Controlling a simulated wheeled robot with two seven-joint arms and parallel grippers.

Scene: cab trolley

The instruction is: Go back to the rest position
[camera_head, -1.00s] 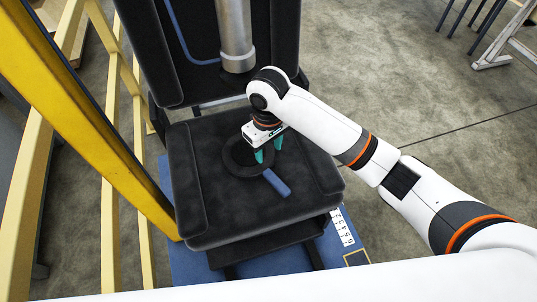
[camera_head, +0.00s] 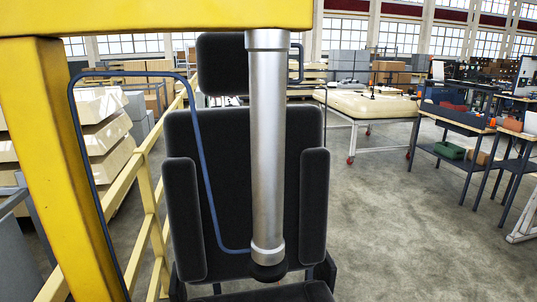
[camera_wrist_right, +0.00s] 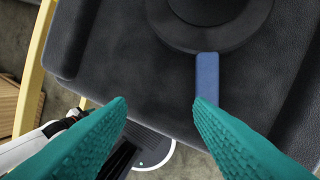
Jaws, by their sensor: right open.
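My right gripper (camera_wrist_right: 160,108) shows in the right wrist view as two teal ribbed fingers, open with nothing between them. Ahead of the fingers a black round disc (camera_wrist_right: 220,38) with a blue handle (camera_wrist_right: 207,75) lies on the black seat cushion (camera_wrist_right: 120,60). The tip of the right finger overlaps the near end of the handle in the picture; I cannot tell whether they touch. Neither gripper is in the head view, which faces the seat's backrest (camera_head: 228,190). My left gripper is not seen in any view.
A grey metal cylinder (camera_head: 268,150) hangs from a yellow beam (camera_head: 150,18) in front of the backrest. Yellow railings (camera_head: 150,200) stand at left. Workbenches (camera_head: 460,150) stand at right, with open floor (camera_head: 400,235) before them.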

